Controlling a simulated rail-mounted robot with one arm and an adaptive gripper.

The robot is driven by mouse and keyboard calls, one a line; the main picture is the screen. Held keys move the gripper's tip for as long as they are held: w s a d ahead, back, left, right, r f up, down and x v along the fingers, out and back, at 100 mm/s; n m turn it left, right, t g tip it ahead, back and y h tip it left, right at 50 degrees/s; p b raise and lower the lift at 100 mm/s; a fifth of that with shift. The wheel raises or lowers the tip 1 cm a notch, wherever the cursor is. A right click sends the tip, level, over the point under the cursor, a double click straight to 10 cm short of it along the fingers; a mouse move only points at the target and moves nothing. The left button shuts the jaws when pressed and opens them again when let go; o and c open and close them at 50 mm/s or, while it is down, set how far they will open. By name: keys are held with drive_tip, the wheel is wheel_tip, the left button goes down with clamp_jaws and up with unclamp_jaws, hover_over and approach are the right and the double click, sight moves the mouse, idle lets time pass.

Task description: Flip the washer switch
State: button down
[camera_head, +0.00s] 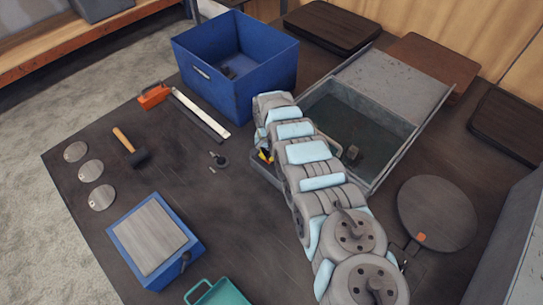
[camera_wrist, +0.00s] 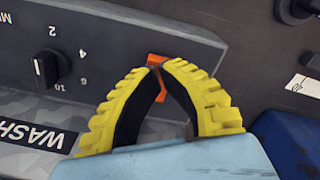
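The washer is a grey basin (camera_head: 402,128) at the back right of the table in the head view. Its sloped grey panel (camera_wrist: 110,45) fills the upper left of the wrist view, with a black dial and a "WASH" label. An orange switch (camera_wrist: 156,59) shows on the panel at my fingertips, partly hidden behind them. My gripper (camera_wrist: 165,67) has yellow ribbed fingers with their tips together over the switch. I cannot tell whether the tips touch it. In the head view my gripper (camera_head: 265,156) is at the basin's near left side, mostly hidden by my arm.
A blue bin (camera_head: 215,92) stands left of the washer. A hammer (camera_head: 131,147), several metal discs (camera_head: 91,170), a blue box with a grey top (camera_head: 125,250) and a teal tray (camera_head: 190,297) are on the table. A round dark plate (camera_head: 437,205) lies at right.

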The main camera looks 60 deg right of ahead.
drive_tip(key=shift+f+b, duration=0.35)
drive_tip(key=shift+f, duration=0.25)
idle(0.3)
drive_tip(key=shift+r, duration=0.15)
drive_tip(key=shift+r+p, duration=3.4)
drive_tip(key=shift+p, duration=0.55)
